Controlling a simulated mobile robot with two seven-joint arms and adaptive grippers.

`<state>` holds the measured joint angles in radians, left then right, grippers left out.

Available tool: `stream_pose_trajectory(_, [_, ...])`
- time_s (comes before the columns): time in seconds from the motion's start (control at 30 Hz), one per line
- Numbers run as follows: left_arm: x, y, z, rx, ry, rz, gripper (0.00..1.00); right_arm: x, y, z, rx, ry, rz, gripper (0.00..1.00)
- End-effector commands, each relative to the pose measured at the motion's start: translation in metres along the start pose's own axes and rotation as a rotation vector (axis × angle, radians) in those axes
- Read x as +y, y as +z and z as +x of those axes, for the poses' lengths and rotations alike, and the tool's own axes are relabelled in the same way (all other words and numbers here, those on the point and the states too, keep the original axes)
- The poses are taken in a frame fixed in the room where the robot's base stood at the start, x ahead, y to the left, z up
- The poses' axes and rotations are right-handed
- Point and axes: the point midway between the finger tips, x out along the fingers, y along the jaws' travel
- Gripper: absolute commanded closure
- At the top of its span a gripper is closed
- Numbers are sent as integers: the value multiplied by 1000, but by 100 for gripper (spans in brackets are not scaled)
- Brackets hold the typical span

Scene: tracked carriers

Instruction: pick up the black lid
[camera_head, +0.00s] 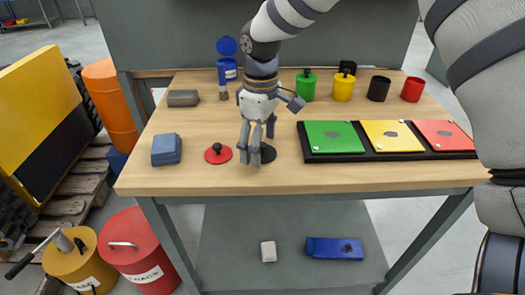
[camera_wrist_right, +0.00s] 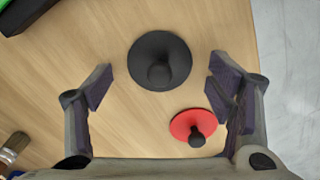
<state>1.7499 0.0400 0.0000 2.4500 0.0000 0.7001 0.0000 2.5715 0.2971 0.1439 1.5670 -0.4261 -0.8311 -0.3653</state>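The black lid (camera_head: 268,153) is a flat round disc with a knob, lying on the wooden table near its front edge. My right gripper (camera_head: 255,158) is above it and hides part of it. In the right wrist view the black lid (camera_wrist_right: 160,60) lies whole, knob up, beyond and between the two spread fingertips of my right gripper (camera_wrist_right: 165,85). The fingers are apart with nothing between them. A red lid (camera_head: 218,153) with a black knob lies beside it; it also shows in the right wrist view (camera_wrist_right: 195,128), near one finger. My left gripper is not in view.
Green (camera_head: 305,86), yellow (camera_head: 343,88), black (camera_head: 378,88) and red (camera_head: 412,90) cans stand at the back. A black tray (camera_head: 304,143) with coloured plates lies to the right. A blue-grey block (camera_head: 167,149) and a brush (camera_wrist_right: 14,146) are on the table.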

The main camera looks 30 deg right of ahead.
Motion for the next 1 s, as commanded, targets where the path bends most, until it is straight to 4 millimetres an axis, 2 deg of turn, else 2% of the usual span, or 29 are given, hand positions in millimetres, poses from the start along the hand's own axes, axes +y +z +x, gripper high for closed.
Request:
stream_pose_trajectory(0.03, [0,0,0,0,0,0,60,0,0,0,0,0,0,40])
stream_pose_trajectory(0.3, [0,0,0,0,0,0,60,0,0,0,-1,0,0,100])
stream_pose_trajectory(0.63, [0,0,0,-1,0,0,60,0,0,0,-2,-1,0,100])
stream_pose_trajectory(0.73, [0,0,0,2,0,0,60,0,0,-6,-1,0,1,100])
stream_pose_trajectory(0.87, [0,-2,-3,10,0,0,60,1,-1,-31,3,3,0,100])
stream_pose_trajectory(1.0, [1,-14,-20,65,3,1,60,-26,13,-75,12,10,-3,100])
